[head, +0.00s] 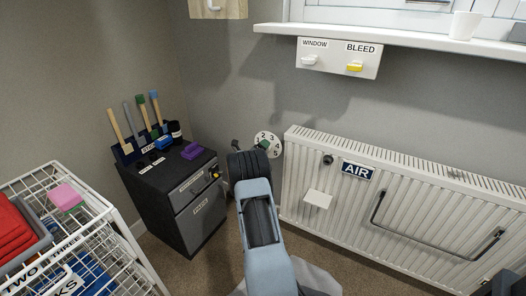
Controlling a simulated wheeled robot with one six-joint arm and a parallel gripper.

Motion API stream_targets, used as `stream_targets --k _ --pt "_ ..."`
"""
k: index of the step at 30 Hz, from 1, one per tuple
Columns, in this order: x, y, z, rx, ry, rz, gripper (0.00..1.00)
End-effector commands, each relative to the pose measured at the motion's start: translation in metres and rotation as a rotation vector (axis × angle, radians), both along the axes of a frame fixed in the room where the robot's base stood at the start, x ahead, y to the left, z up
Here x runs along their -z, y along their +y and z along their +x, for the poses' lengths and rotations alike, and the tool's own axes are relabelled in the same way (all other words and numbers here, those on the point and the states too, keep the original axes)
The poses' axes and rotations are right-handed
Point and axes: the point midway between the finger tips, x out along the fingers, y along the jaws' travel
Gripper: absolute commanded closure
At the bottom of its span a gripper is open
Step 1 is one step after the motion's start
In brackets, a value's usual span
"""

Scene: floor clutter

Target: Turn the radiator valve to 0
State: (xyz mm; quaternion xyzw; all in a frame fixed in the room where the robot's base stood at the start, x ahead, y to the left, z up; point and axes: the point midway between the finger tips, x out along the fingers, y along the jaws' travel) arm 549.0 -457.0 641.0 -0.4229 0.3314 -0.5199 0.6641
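The radiator valve's round white dial (275,146) is on the wall at the left end of the radiator (390,215). My gripper (250,147) is at the far end of my arm, right at the dial in the picture. Small dark parts show on either side of the wrist there. I cannot tell whether the fingers touch the valve or how far apart they are. The valve's pointer setting is not readable.
A dark cabinet (170,205) with brushes and a purple block (192,151) stands left of my arm. A white wire rack (112,228) is at lower left. The radiator has an AIR sign (357,171). A WINDOW/BLEED switch panel (338,58) hangs below the sill (400,39).

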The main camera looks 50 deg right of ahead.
Motion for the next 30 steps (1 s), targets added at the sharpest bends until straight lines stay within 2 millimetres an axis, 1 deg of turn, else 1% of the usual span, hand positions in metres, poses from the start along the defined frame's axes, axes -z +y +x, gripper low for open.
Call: stream_targets --k 1,6,15,30 --pt "0.0009 -0.0042 0.0005 0.001 0.000 0.000 0.19" --pt "0.0000 -0.0103 0.0025 -0.001 0.000 0.000 0.19" --pt "-0.0002 -0.0111 0.0027 -0.001 0.000 0.000 0.20" --pt "-0.0001 -0.0109 0.0027 -0.001 0.000 0.000 0.68"
